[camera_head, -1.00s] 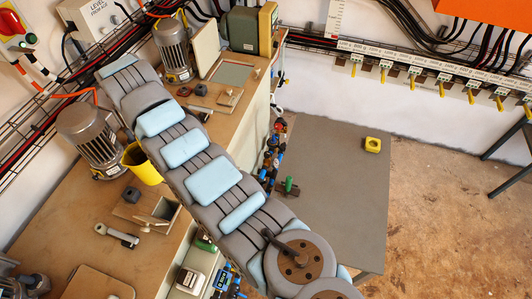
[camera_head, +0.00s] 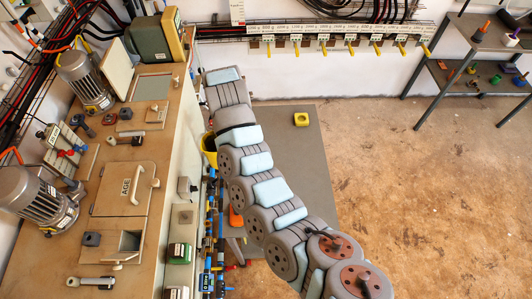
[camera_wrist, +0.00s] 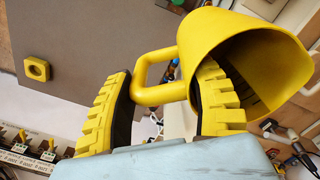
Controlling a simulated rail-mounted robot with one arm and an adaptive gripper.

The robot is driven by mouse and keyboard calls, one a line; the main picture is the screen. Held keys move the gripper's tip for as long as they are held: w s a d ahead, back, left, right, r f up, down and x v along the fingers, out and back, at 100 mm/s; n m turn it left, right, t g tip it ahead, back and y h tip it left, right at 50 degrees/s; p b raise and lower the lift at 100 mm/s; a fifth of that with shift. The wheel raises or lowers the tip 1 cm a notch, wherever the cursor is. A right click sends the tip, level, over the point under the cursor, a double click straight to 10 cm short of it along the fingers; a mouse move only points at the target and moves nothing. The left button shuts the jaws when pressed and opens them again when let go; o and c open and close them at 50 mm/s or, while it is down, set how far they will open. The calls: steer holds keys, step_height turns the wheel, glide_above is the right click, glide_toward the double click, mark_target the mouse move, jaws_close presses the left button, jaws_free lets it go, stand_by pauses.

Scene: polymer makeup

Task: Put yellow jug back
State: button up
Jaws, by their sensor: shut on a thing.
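The yellow jug (camera_wrist: 240,50) is large in the wrist view, its open mouth facing the lower right and its inside dark and shadowed. My gripper (camera_wrist: 165,92) has its two yellow ribbed fingers on either side of the jug's handle (camera_wrist: 152,75) and is shut on it. In the head view a small part of the yellow jug (camera_head: 209,147) shows at the left of my arm, beside the machine cabinet's edge. My gripper is hidden behind my arm there.
A grey table (camera_head: 302,150) stands under and right of my arm, with a small yellow block (camera_head: 301,119) on it. The wooden-topped cabinet (camera_head: 75,250) with motors and valves is at left. A dark shelf (camera_head: 450,60) holds small items at the far right.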

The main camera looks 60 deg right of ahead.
steer(key=s+d+f+m+p, duration=0.1)
steer(key=s+d+m+p, duration=0.1)
steer(key=s, duration=0.7)
steer(key=s+d+f+m+p, duration=0.1)
steer(key=s+d+f, duration=0.15)
steer(key=s, duration=0.75)
steer(key=w+d+f+b, duration=0.7)
steer(key=d+f+b, duration=0.1)
steer(key=d+b, duration=0.2)
steer(key=shift+w+d+f, duration=0.25)
steer(key=shift+w+d, duration=0.15)
steer(key=shift+d, duration=0.1)
steer(key=shift+d+f+b, duration=0.1)
steer(key=shift+b, duration=0.2)
steer(key=shift+w+d+f+b, duration=0.1)
steer(key=shift+f+b, duration=0.4)
steer(key=shift+f, duration=0.35)
steer(key=shift+w+d+f+b, duration=0.1)
steer(key=shift+f+b, duration=0.35)
steer(key=shift+f, duration=0.35)
